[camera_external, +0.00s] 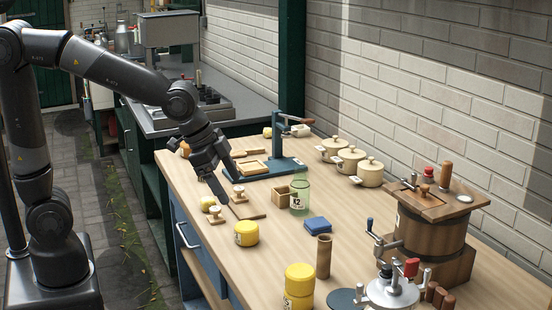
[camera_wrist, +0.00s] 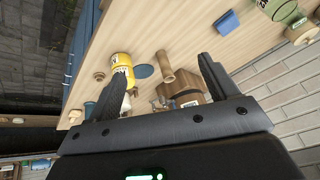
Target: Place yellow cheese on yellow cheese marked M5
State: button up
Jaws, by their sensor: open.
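A yellow cheese (camera_external: 246,234) with a white label stands alone near the front edge of the bench in the external view. Farther right, a yellow cheese (camera_external: 299,272) sits on top of another labelled yellow cheese (camera_external: 297,300). The labels are too small to read surely. A labelled yellow cheese (camera_wrist: 122,64) also shows in the wrist view, near the left finger and beside a blue disc; it looks like part of the stack. My gripper (camera_external: 228,184) is open and empty above the bench, left of the lone cheese. Its two fingers (camera_wrist: 162,72) stand apart in the wrist view.
Small wooden stamps (camera_external: 215,213), a green jar (camera_external: 300,194), a blue block (camera_external: 317,224) and a wooden cylinder (camera_external: 323,256) stand around the cheeses. A blue press (camera_external: 280,150), cream pots (camera_external: 370,172) and a wooden churn (camera_external: 430,232) stand farther back.

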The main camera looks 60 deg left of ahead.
jog(key=s+a+r+n+y, duration=0.1)
jog(key=s+a+n, duration=0.6)
jog(key=s+a, duration=1)
jog(key=shift+s+a+r+t+y, duration=0.2)
jog(key=shift+a+r+t+y, duration=0.1)
jog(key=shift+a+r, duration=0.55)
